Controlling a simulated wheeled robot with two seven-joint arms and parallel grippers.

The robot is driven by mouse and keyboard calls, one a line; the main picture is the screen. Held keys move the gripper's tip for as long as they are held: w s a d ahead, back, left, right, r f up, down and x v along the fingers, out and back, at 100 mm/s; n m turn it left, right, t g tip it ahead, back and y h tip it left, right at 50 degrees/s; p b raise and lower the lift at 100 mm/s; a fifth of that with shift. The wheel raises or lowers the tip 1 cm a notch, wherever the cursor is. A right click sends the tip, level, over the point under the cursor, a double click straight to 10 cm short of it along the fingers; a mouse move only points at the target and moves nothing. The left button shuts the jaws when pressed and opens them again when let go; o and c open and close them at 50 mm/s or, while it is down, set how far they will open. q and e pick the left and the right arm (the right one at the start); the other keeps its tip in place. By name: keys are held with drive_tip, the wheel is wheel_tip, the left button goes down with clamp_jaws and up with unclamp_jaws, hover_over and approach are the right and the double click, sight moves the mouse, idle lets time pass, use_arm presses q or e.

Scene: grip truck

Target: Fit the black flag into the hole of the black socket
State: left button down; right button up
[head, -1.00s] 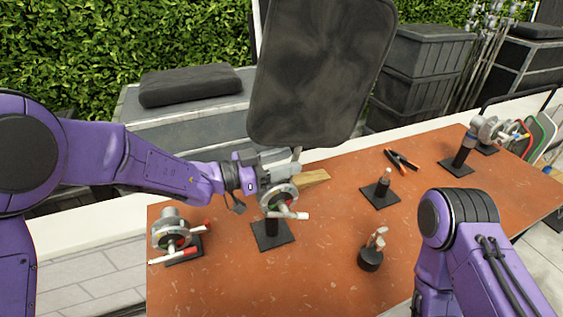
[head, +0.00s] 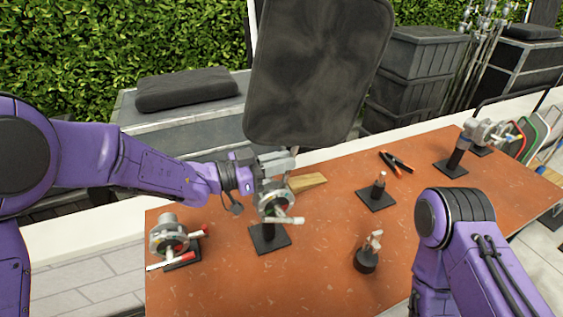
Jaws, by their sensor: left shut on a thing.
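The black flag (head: 318,75) is a large dark rounded panel standing upright, slightly tilted, above the table. My left gripper (head: 278,164) is shut at the flag's lower end; the flag's stem is mostly hidden there. Just below the gripper is a grey metal clamp head (head: 268,205) with a pale-tipped handle, on a black post and square base (head: 269,240). I cannot tell whether the stem touches this head or is in a hole. No separate black socket can be picked out with certainty. My right arm shows at lower right, but its gripper is out of view.
The orange-brown table (head: 330,225) also holds a clamp head with red handles (head: 172,237), a small post on a black base (head: 377,193), a round-based piece (head: 366,256), black-orange pliers (head: 396,163), a wooden wedge (head: 308,182) and another clamp stand (head: 455,155).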

sight(272, 136)
use_arm(q)
drive_tip(key=shift+a+r+p, duration=0.1)
drive_tip(key=shift+r+p, duration=1.3)
drive_tip(key=shift+r, duration=0.6)
drive_tip(key=shift+a+r+p, duration=0.15)
drive_tip(key=shift+r+p, duration=0.5)
drive_tip(key=shift+r, duration=1.05)
